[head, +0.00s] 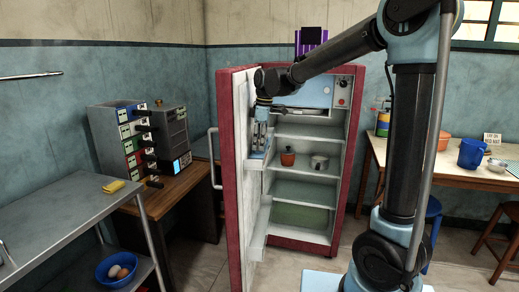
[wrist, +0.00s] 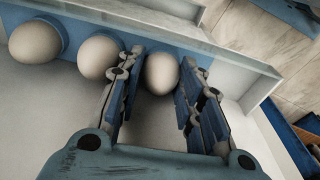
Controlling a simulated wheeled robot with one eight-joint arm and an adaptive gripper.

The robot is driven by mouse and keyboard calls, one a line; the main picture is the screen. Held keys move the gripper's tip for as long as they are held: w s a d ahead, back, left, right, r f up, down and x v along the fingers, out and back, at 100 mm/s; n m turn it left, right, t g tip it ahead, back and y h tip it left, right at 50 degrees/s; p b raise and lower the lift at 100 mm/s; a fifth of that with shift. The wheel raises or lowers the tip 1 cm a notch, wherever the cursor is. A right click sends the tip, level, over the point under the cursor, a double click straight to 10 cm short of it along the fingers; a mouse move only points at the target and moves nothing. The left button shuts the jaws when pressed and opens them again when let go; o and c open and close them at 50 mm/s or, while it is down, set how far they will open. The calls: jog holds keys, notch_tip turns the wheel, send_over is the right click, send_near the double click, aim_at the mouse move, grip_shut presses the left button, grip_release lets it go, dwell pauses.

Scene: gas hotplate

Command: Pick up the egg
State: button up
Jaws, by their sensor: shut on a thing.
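In the wrist view a pale egg (wrist: 161,73) sits between the two fingers of my gripper (wrist: 166,62), which is shut on it. Two more pale eggs stand in a row to its left, a near one (wrist: 98,57) and a farther one (wrist: 35,42), along a blue holder on the fridge door shelf. The held egg is still in line with them; whether it touches the holder is hard to tell. In the head view my gripper (head: 261,135) reaches down at the inner side of the open fridge door, and the egg in it cannot be made out.
The red fridge door (head: 237,190) stands open. Inside the fridge are an orange pot (head: 288,157) and a metal pot (head: 319,161). A light shelf wall (wrist: 175,22) runs close beyond the eggs.

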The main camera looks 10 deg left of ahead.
notch_tip(320, 180, up, 27)
jog(key=w+d+f, duration=0.3)
jog(key=w+d, duration=0.3)
jog(key=d, duration=0.7)
jog(key=w+d+f, duration=0.3)
jog(key=w+d, duration=0.4)
jog(key=d, duration=0.7)
jog(key=w+d+f, duration=0.3)
jog(key=w+d, duration=0.3)
jog(key=d, duration=0.7)
jog(key=w+d+f, duration=0.6)
jog(key=d, duration=0.7)
jog(key=w+d+f, duration=0.6)
jog(key=d, duration=0.6)
jog(key=w+d+f, duration=0.6)
jog(key=d, duration=0.7)
jog(key=shift+w+d, duration=0.3)
